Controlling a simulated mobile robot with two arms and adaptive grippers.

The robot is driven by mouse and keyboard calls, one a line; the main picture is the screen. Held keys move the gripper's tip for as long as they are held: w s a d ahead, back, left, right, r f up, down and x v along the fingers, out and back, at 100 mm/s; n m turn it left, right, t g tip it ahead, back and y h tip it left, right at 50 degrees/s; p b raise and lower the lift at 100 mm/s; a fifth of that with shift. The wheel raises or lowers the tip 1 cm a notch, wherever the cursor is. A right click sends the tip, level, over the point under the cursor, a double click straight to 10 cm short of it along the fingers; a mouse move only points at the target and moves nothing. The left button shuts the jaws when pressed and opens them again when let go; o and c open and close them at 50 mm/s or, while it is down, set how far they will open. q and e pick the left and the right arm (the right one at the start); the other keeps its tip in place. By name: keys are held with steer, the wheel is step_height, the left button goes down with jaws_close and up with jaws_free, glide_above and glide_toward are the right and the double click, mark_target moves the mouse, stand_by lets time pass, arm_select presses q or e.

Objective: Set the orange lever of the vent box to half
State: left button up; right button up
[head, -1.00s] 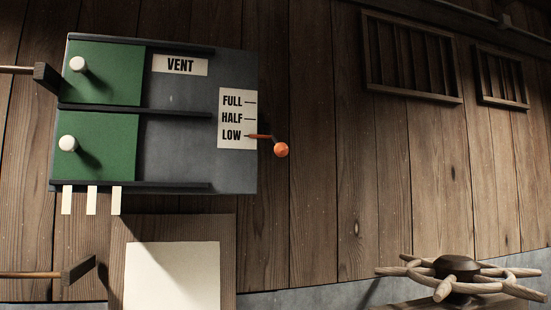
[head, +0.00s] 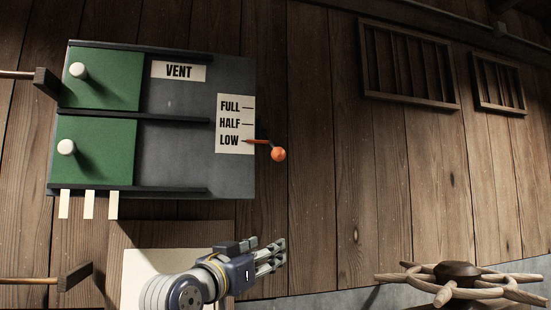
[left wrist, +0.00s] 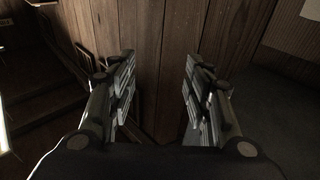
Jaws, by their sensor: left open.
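The vent box (head: 180,152) is a grey panel on the plank wall at the upper left of the head view. The orange lever (head: 278,154) sticks out from its right edge, with its pointer at the LOW mark of the white scale label (head: 235,104). HALF and FULL stand above LOW. My left gripper (head: 278,256) is below the lever in the head view, apart from it. In the left wrist view its two fingers (left wrist: 160,95) are spread with nothing between them. My right gripper is not in view.
Two green sliding panels with white knobs (head: 66,147) fill the box's left side. A wooden board with a pale sheet (head: 150,264) is below, partly behind my left arm. A wooden spoked wheel (head: 458,276) is at the lower right.

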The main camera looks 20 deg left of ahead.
mark_target(275, 155)
arm_select(q)
steer(key=s+r+m+t+h, duration=0.1)
steer(key=s+r, duration=0.3)
steer(key=r, duration=0.4)
steer(key=s+r+t+h, duration=0.15)
steer(key=s+r, duration=0.25)
steer(key=r, duration=0.4)
steer(key=shift+y, duration=0.25)
steer(key=p+x, duration=0.4)
steer(key=x, duration=0.6)
steer(key=shift+a+r, duration=0.1)
steer(key=shift+w+r+p, duration=0.1)
steer(key=shift+w+p, duration=0.3)
steer(key=shift+w, duration=0.1)
jaws_close()
